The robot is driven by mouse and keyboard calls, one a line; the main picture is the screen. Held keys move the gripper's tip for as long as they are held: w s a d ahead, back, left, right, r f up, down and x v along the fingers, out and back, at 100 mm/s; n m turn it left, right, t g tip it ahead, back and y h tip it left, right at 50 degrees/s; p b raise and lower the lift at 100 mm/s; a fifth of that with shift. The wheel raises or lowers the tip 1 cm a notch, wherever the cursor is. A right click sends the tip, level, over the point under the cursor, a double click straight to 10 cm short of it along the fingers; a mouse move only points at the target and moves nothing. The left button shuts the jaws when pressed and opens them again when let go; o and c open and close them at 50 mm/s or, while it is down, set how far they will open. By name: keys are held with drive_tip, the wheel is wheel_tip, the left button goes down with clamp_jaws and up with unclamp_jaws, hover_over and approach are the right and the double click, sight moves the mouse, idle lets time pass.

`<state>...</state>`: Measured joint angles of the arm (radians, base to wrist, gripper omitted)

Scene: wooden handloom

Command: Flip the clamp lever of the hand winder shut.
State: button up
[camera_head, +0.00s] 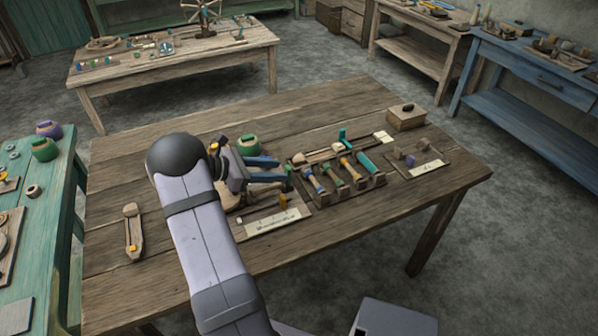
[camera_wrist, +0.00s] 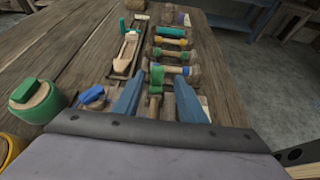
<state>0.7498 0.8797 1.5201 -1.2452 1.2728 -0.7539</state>
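My gripper (camera_head: 283,169) is over the middle of the table, its two blue fingers pointing right. In the wrist view the fingers (camera_wrist: 158,84) stand apart with a clear gap. A small green upright piece (camera_wrist: 155,91) shows between them, with space on both sides; I cannot tell whether it is the clamp lever. The hand winder appears to be the wooden piece (camera_head: 238,200) under my gripper, on a board with a pale label (camera_head: 272,222) and a yellow-orange peg (camera_head: 283,201). My gripper and arm hide most of it, so the lever's position cannot be told.
A rack of several coloured bobbins (camera_head: 345,178) lies just beyond the fingertips. A wooden shuttle (camera_wrist: 129,48) lies behind it. A green pot (camera_wrist: 35,101) stands left in the wrist view. A wooden box (camera_head: 406,118) is at the far right. The table's front right is clear.

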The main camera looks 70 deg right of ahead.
drive_tip(key=shift+s+d, duration=0.5)
drive_tip(key=shift+d, duration=0.35)
drive_tip(key=shift+p+x, duration=0.85)
drive_tip(key=shift+x, duration=2.75)
clamp_jaws()
